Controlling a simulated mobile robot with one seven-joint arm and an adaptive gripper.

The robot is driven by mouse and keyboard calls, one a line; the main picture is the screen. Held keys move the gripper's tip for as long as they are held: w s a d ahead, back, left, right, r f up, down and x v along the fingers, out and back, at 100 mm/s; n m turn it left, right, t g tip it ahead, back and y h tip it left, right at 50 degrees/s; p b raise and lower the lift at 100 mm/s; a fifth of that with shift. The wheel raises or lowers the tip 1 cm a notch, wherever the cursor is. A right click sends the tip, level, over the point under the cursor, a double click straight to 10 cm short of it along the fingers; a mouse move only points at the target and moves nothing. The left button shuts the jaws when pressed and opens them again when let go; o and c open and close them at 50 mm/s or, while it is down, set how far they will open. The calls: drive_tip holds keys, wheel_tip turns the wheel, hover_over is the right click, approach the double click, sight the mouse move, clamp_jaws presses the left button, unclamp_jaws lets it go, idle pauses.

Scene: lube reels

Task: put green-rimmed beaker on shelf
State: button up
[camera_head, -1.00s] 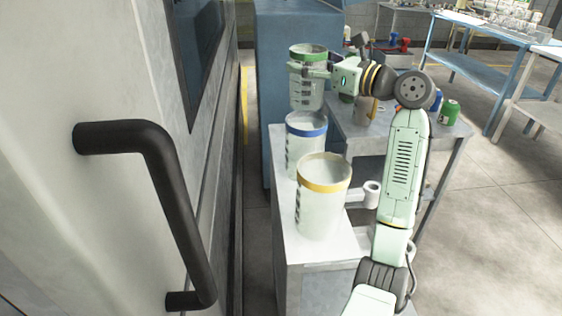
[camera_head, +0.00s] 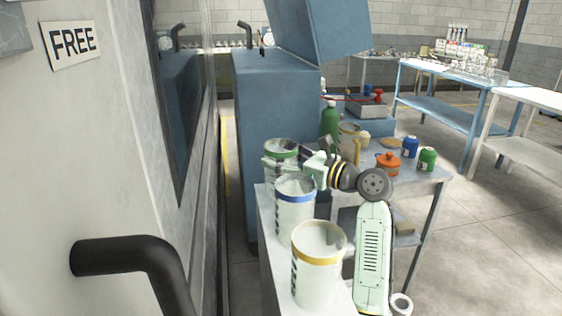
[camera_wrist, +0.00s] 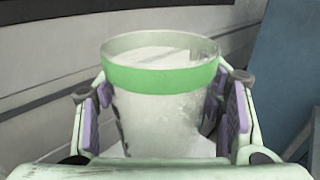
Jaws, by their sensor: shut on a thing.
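The green-rimmed beaker (camera_head: 281,147) is the farthest of three beakers in the head view, at the back of the row. My gripper (camera_head: 290,164) is shut around its body. In the wrist view the beaker (camera_wrist: 162,100) stands upright between the two purple-padded fingers of my gripper (camera_wrist: 165,112). The blue-rimmed beaker (camera_head: 295,215) in front hides its lower part, so I cannot tell whether its base touches the surface. No shelf can be picked out for certain.
A yellow-rimmed beaker (camera_head: 317,275) stands nearest on the white surface. A tall blue cabinet (camera_head: 266,110) is behind. A grey table (camera_head: 430,176) at the right holds an orange pot (camera_head: 387,164) and several cans. A black handle (camera_head: 130,255) juts out at the left.

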drive_tip(key=shift+f, duration=0.7)
drive_tip(key=shift+f, duration=0.1)
drive_tip(key=o, duration=0.9)
drive_tip(key=b+v, duration=0.4)
drive_tip(key=v, duration=0.8)
